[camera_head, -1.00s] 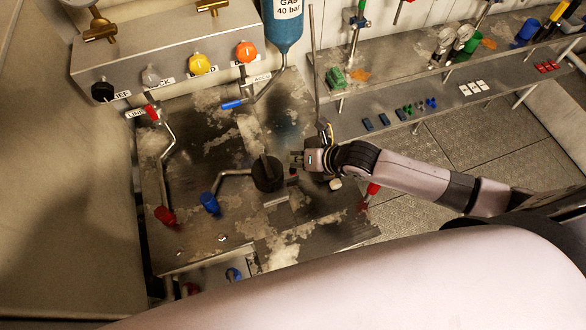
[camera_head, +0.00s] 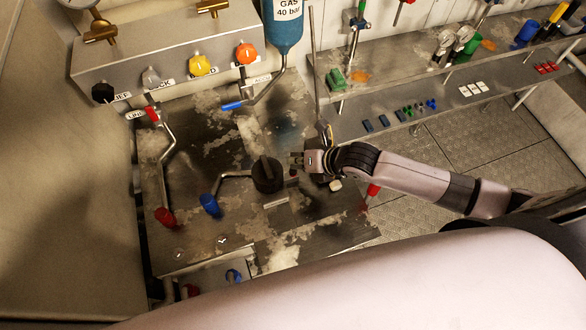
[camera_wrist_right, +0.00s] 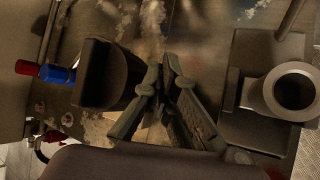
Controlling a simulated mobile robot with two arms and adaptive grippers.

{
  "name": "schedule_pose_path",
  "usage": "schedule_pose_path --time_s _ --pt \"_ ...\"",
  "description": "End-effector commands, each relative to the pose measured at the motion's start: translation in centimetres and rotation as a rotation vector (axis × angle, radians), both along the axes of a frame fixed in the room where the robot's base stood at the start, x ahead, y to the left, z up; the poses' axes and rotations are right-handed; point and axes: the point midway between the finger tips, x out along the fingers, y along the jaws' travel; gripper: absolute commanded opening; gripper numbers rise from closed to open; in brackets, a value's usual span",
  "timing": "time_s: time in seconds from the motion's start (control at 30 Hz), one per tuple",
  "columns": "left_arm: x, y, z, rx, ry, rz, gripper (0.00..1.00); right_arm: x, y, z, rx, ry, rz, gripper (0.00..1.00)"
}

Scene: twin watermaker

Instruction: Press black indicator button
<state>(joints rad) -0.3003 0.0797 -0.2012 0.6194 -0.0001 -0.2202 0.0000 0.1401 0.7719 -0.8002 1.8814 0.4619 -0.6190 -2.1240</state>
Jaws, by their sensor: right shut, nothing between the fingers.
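A round black knob (camera_head: 103,92) sits at the left end of the row on the grey box, beside a label ending in "EP". It stands well to the left of and behind my right gripper. My right gripper (camera_head: 297,161) is shut and empty, low over the metal bench, just right of a large black bench knob (camera_head: 267,174). In the right wrist view the shut fingers (camera_wrist_right: 166,62) point over the bench, with the large black knob (camera_wrist_right: 105,75) close on their left. I cannot tell whether they touch. My left gripper is not in view.
Grey (camera_head: 151,76), yellow (camera_head: 200,63) and orange (camera_head: 247,53) knobs share the box. Red-handled (camera_head: 165,216) and blue-handled (camera_head: 209,204) levers stand on the bench, left of my gripper. A blue cylinder (camera_head: 283,30) is behind. A shelf with small parts (camera_head: 420,112) lies right.

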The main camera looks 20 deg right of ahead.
Motion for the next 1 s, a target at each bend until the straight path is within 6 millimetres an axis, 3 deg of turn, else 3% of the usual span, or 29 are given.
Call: schedule_pose_path --time_s 1.0 --pt "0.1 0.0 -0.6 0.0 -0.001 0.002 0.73 0.0 0.0 -1.1 -0.001 0.0 0.001 0.0"
